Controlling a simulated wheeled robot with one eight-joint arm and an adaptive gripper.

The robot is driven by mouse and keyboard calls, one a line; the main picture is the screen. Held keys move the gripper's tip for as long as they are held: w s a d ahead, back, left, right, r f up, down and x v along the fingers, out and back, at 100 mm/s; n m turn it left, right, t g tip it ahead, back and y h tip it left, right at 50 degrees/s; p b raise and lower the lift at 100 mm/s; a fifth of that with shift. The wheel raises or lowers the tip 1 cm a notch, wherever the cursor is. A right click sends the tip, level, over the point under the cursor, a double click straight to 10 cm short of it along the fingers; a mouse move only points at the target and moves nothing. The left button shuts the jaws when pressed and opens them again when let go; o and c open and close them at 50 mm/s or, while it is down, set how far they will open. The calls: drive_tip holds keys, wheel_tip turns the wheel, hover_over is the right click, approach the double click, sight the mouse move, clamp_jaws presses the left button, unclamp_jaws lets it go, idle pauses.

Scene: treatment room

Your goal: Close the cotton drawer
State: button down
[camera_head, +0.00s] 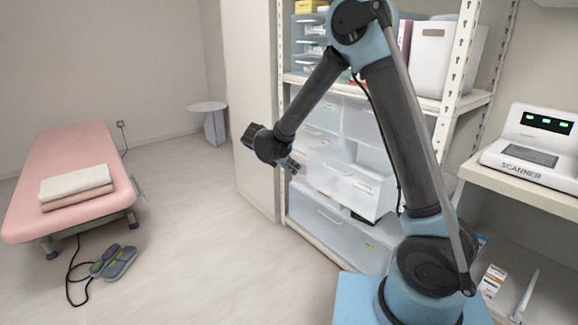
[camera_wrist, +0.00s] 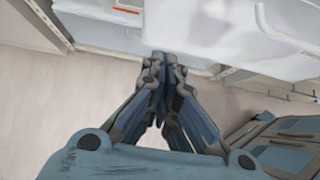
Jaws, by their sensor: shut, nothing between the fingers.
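In the head view one translucent white drawer (camera_head: 352,188) sticks out of the drawer unit on the metal shelf. I cannot read its label, so I cannot tell whether it is the cotton drawer. My gripper (camera_head: 297,166) is to the left of this drawer's front, and my arm hides part of the unit. In the wrist view my gripper (camera_wrist: 163,58) is shut, with its fingertips together and nothing between them. A white drawer surface (camera_wrist: 210,25) fills the top of that view, just beyond the fingertips. I cannot tell whether they touch it.
A large closed-looking lower drawer (camera_head: 330,222) sits beneath. A white bin (camera_head: 447,58) stands on the upper shelf. A scanner (camera_head: 535,150) is on the right counter. A pink bed (camera_head: 70,165) and a foot pedal (camera_head: 115,262) are at left. The floor between is clear.

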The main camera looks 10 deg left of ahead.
sight(312, 173)
drive_tip(key=shift+w+d+f, duration=0.4)
drive_tip(key=shift+w+d, duration=0.25)
drive_tip(key=shift+w, duration=0.2)
drive_tip(key=shift+w+d+f, duration=0.4)
drive_tip(key=shift+w+d, duration=0.3)
drive_tip(key=shift+w, duration=0.15)
drive_tip(key=shift+w+d+f, duration=0.4)
drive_tip(key=shift+w+d, duration=0.25)
drive_tip(key=shift+w, duration=0.2)
